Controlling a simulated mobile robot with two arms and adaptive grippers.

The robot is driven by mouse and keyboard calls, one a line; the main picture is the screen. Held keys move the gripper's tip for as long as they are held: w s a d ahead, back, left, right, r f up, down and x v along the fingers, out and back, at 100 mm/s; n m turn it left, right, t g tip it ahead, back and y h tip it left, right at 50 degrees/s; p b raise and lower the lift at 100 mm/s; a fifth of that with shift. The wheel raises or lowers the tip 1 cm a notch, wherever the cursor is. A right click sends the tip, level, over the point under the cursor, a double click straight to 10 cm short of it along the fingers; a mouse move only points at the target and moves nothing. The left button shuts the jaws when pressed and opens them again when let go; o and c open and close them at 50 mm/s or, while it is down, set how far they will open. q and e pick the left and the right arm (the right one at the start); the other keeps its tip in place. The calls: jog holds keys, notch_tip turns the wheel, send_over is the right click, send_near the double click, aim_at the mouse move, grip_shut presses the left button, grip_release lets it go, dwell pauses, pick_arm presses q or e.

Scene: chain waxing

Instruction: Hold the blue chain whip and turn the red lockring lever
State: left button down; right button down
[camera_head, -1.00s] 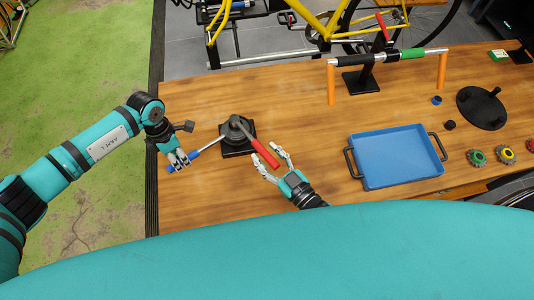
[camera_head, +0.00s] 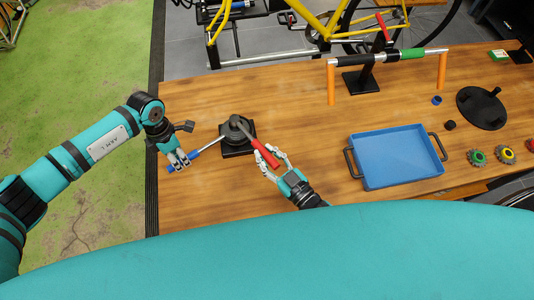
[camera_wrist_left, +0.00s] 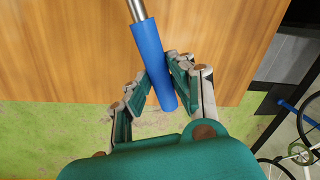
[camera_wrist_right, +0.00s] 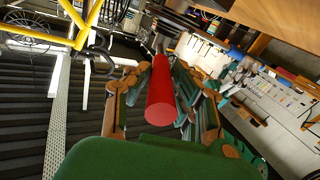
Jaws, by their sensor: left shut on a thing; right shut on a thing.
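The chain whip has a blue handle (camera_wrist_left: 152,62) on a silver bar that runs to the black fixture (camera_head: 232,152) on the table. My left gripper (camera_head: 178,164) is shut on the blue handle, with a finger on each side of it in the left wrist view. The lockring lever has a red handle (camera_wrist_right: 161,92) that slants down and right from the top of the fixture in the head view. My right gripper (camera_head: 273,160) is shut on the red handle near its free end. The fingers partly hide both handles.
A blue tray (camera_head: 395,181) with black side handles lies to the right on the wooden table (camera_head: 290,101). A bar on orange posts (camera_head: 331,84) stands behind it. A black round stand (camera_head: 482,117) and several small cogs sit at the far right. Table behind the fixture is clear.

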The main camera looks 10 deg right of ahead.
jog(key=shift+w+d+y, duration=0.2)
jog(key=shift+d+y, duration=0.05)
jog(key=shift+y, duration=0.15)
jog(key=w+d+n+g+y, duration=0.7)
jog(key=w+n+g+y, duration=0.1)
jog(key=w+n+g, duration=0.1)
jog(key=shift+r+g, duration=0.15)
jog(key=shift+g, duration=0.75)
jog(key=shift+w+d, duration=0.1)
jog(key=shift+w, duration=0.05)
jog(key=c, duration=1.1)
grip_release()
jog(key=shift+c, duration=0.2)
jog(key=shift+s, duration=0.2)
